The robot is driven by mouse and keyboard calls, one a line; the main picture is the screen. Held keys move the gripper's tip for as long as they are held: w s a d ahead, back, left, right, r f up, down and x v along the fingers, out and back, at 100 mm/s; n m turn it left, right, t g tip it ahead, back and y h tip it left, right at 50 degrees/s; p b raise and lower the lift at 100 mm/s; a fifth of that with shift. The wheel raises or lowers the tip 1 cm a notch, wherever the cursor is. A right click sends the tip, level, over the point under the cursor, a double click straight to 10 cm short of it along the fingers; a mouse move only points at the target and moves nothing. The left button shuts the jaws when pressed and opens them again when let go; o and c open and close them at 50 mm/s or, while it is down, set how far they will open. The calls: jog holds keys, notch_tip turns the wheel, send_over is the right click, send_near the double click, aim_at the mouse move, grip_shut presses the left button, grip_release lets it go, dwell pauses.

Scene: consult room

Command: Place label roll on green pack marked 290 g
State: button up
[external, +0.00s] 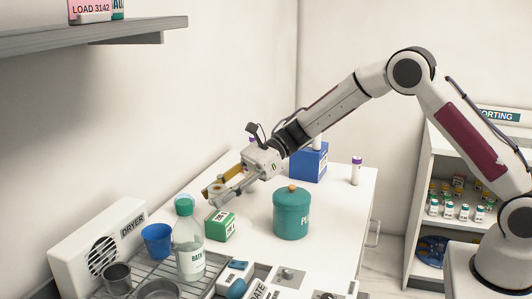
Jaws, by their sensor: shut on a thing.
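The green pack (220,227) is a small green and white box standing on the white counter, in the middle of the external view. Its print is too small to read. My gripper (213,196) is above the pack and slightly to its left in the picture. It is shut on a small tan-yellow thing, which looks like the label roll (216,187). The fingers partly hide the roll. The roll appears apart from the pack, but the exact gap is hard to tell.
A teal canister (291,214) stands right of the pack. A clear green-capped bottle (188,245) and a blue cup (157,240) stand near the dryer (100,252). A blue box (309,165) and a purple-capped vial (356,172) are behind. A shelf (100,38) overhangs upper left.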

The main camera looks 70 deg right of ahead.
aim_at(220, 216)
jog(key=shift+f, duration=0.1)
jog(key=shift+f, duration=1.75)
jog(key=shift+f, duration=0.2)
jog(key=o, duration=1.1)
jog(key=shift+r, duration=0.1)
jog(key=shift+r, duration=0.15)
jog(key=v, duration=1.2)
